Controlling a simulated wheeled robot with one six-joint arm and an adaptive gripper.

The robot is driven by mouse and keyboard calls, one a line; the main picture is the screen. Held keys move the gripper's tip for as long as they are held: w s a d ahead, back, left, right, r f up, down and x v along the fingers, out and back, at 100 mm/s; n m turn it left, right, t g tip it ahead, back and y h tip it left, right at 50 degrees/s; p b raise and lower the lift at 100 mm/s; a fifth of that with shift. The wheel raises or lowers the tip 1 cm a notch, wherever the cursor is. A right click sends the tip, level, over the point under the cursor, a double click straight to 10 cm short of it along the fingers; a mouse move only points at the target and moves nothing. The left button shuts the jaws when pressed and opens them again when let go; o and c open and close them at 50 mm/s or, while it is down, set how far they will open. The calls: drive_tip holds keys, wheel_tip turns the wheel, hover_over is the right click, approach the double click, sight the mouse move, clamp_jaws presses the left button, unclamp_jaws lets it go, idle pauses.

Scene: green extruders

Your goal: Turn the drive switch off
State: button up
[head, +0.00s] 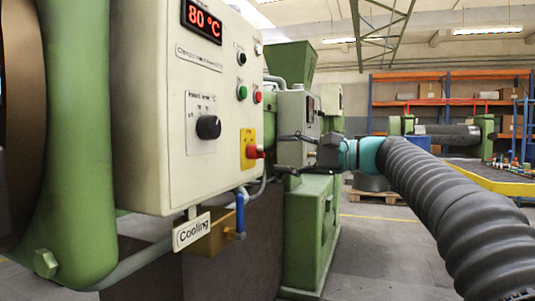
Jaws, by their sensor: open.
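A cream control box (150,120) with an "80 °C" display fills the left of the head view. On its front are a large black knob (208,127), a small black switch (241,58), a green button (242,92), a red button (257,97) and a red knob on a yellow plate (248,150). The small labels are too blurred to tell which one is the drive switch. My gripper (279,153) is open and empty, its fingers pointing left towards the box. In the picture it is right of the red knob, with no visible contact.
A green extruder base (308,230) stands behind. Shelves (450,95) line the back wall. Some floor at the lower right is clear.

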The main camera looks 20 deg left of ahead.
drive_tip(key=d, duration=0.5)
drive_tip(key=shift+s+d, duration=0.2)
drive_tip(key=shift+d, duration=0.1)
drive_tip(key=w+d+f+t+h, duration=0.1)
drive_tip(key=w+f+t+h, duration=0.2)
drive_tip(key=f, duration=0.7)
drive_tip(key=s+d+f+h, duration=0.2)
drive_tip(key=d+f+h, duration=0.1)
drive_tip(key=f, duration=0.4)
drive_tip(key=s+d+f+h, duration=0.2)
drive_tip(key=d+f+h, duration=0.1)
drive_tip(key=f, duration=0.3)
drive_tip(key=s+d+f+n+h, duration=0.1)
drive_tip(key=s+d+f+h, duration=0.2)
drive_tip(key=s, duration=0.6)
drive_tip(key=s+d+f+n+t+h, duration=0.1)
drive_tip(key=s+d+f+n+h, duration=0.1)
drive_tip(key=s+d+f, duration=0.5)
drive_tip(key=s+d+f+n+h, duration=0.1)
drive_tip(key=s+d+f+h, duration=0.3)
drive_tip(key=s+d, duration=0.4)
drive_tip(key=shift+s+f+n+p, duration=0.4)
drive_tip(key=shift+s+f, duration=0.35)
drive_tip(key=shift+s, duration=1.5)
